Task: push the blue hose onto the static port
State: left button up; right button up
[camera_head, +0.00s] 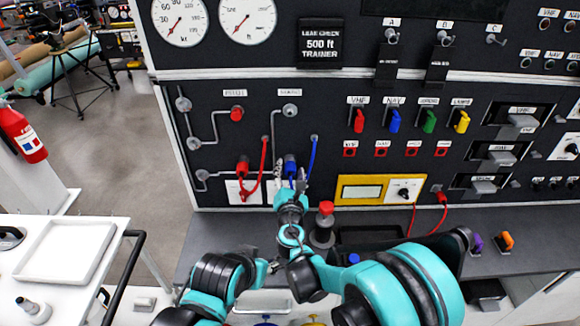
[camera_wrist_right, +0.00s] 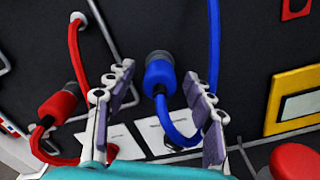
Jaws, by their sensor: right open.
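The blue hose (camera_head: 312,157) hangs from a point on the dark panel and loops to a blue end connector (camera_head: 290,163). In the wrist view the blue hose (camera_wrist_right: 213,45) curves under to the blue connector (camera_wrist_right: 158,77), whose dark tip faces the panel. My right gripper (camera_wrist_right: 157,88) is open, its fingers on either side of the connector with visible gaps. In the head view my right gripper (camera_head: 290,176) is just below the connector. A metal port (camera_head: 290,110), probably the static port, sits higher under a small label. My left gripper (camera_head: 272,266) is low beside my right arm, its fingers unclear.
A red hose (camera_head: 265,155) with a red connector (camera_head: 242,167) hangs close on the left. A red cap (camera_head: 237,113) sits on the neighbouring port. A yellow-framed box (camera_head: 362,190) and a red-topped knob (camera_head: 325,208) stand to the right. Panel between connector and port looks clear.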

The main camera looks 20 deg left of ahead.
dwell(0.8)
grip_shut()
